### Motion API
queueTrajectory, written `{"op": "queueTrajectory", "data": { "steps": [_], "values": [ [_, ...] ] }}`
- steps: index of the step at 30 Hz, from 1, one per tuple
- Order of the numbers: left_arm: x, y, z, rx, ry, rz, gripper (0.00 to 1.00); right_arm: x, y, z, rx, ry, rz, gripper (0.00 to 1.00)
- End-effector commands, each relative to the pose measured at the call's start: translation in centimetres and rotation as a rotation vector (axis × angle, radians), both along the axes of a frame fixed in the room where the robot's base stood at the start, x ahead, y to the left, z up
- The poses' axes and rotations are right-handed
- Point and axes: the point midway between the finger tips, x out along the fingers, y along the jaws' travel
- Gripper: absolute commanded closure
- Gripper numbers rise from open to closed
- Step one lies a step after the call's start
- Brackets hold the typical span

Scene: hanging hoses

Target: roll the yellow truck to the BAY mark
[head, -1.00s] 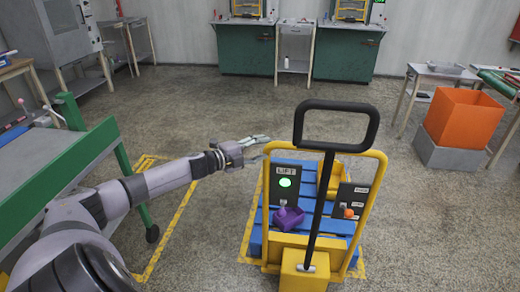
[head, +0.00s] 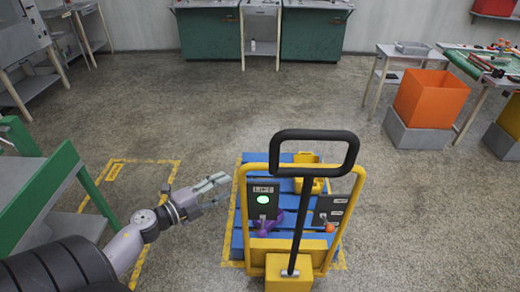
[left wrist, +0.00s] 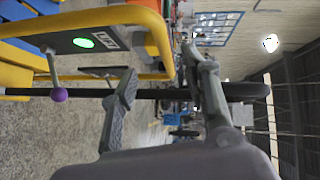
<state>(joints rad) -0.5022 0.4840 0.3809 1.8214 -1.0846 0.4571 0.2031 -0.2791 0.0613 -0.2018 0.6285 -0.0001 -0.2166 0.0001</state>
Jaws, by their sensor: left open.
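The yellow truck (head: 288,270) has a yellow tube frame, a tall black handle (head: 315,134) and a blue pallet (head: 240,238) on it. Its LIFT panel (head: 263,187) shows a green light; this also shows in the left wrist view (left wrist: 70,43), with a purple-knobbed lever (left wrist: 59,94). A second panel (head: 329,210) has an orange knob. A yellow floor outline (head: 178,172) with a small, hard-to-read label lies left of the truck; it may be the BAY mark. My left gripper (head: 218,188) is open and empty, just left of the truck's frame. My right gripper is not in view.
The truck stands within another yellow outline (head: 229,222). A green-framed table (head: 62,172) stands at left. An orange bin (head: 430,98) on a grey base and a tool table (head: 485,63) stand at right. Green cabinets (head: 208,38) line the wall. The middle floor is clear.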

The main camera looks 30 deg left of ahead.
Motion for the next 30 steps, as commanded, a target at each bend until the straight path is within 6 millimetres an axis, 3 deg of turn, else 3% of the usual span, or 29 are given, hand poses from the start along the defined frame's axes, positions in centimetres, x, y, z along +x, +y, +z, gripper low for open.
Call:
{"op": "queueTrajectory", "data": {
  "steps": [5, 12, 24, 30],
  "values": [
    [0.8, -0.1, -0.1, 0.009, 0.003, 0.007, 0.57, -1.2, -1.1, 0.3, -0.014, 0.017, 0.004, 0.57],
    [5.4, -1.2, -0.6, 0.009, 0.001, 0.008, 0.57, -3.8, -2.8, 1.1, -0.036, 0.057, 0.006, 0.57],
    [13.4, -3.2, -1.9, 0.007, 0.003, 0.009, 0.57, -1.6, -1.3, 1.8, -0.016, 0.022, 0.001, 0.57],
    [15.7, -3.8, -2.4, 0.009, 0.004, 0.008, 0.57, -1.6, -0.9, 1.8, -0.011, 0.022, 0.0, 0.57]
  ]
}}
